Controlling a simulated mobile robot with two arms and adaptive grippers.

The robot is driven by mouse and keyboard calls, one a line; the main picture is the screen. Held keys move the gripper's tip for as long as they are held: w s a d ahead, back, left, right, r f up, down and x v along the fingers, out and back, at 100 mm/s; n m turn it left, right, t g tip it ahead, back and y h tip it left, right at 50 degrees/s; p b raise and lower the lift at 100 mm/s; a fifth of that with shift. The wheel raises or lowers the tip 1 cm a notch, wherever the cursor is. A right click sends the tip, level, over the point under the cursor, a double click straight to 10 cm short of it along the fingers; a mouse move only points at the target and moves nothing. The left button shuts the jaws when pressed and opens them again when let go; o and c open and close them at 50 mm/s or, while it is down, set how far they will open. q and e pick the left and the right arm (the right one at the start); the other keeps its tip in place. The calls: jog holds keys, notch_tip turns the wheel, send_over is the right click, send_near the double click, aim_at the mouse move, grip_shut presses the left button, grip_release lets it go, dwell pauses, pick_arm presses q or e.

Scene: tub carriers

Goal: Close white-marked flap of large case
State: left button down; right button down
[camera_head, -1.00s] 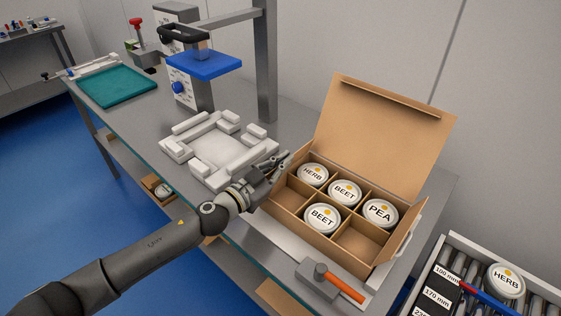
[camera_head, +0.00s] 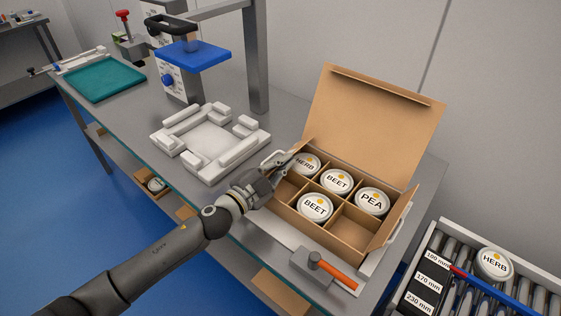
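The large case (camera_head: 322,235) is a brown cardboard box on the bench, with its big back lid (camera_head: 372,125) standing open. Tubs marked HERB (camera_head: 307,164), BEET (camera_head: 336,181), PEA (camera_head: 371,201) and a second BEET (camera_head: 315,207) sit in its compartments; the front right compartment is empty. A side flap (camera_head: 392,226) with a pale edge stands up at the case's right end. My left gripper (camera_head: 281,160) is at the case's left end, its fingertips by a small brown flap (camera_head: 302,147). Contact and finger opening are unclear. My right gripper is out of view.
A tool with an orange handle (camera_head: 338,275) lies in front of the case. A white fixture (camera_head: 208,140) stands left of it, beside a blue-topped press (camera_head: 187,55). A roller rack (camera_head: 480,275) with a HERB tub is at lower right.

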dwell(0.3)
pick_arm(q)
jog(key=c, duration=1.7)
grip_release()
jog(key=v, duration=1.2)
